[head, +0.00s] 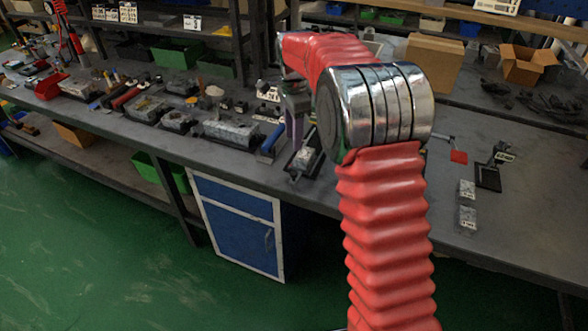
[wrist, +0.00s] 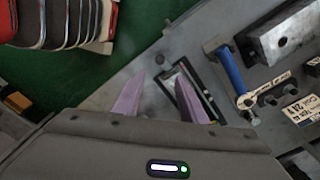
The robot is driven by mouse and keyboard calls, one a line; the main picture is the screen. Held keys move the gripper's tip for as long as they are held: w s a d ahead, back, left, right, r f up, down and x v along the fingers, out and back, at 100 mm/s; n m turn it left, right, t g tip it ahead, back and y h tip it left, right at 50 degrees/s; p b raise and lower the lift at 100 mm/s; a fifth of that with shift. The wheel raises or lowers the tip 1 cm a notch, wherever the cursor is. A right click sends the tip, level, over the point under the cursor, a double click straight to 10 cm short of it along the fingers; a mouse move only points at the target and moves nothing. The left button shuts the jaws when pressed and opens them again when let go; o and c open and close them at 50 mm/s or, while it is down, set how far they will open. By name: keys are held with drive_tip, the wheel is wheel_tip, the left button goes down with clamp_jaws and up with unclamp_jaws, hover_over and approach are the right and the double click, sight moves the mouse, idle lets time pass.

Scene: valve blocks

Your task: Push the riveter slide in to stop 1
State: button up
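My gripper (wrist: 159,77) has two purple fingers, spread apart with nothing between them in the wrist view. In the head view my gripper (head: 294,140) points down over the front edge of the bench. A narrow dark-framed fixture with a pale channel (wrist: 196,88) lies beside and partly behind the right finger. It also shows below my gripper in the head view (head: 303,162). It may be the riveter slide, but I cannot tell for sure. No stop 1 mark is readable, and contact with the fingers cannot be told.
A blue-handled tool (wrist: 229,68) and a grey block (wrist: 285,38) lie right of the fixture in the wrist view. A label (wrist: 304,108) stands nearby. Several blocks and tools line the bench (head: 400,190) to the left. A small black-based fixture (head: 488,176) stands to the right.

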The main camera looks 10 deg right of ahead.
sight(294, 173)
wheel_tip(294, 173, down, 14)
drive_tip(key=shift+r, duration=0.2)
idle(0.4)
drive_tip(key=shift+c, duration=0.3)
clamp_jaws()
idle(0.3)
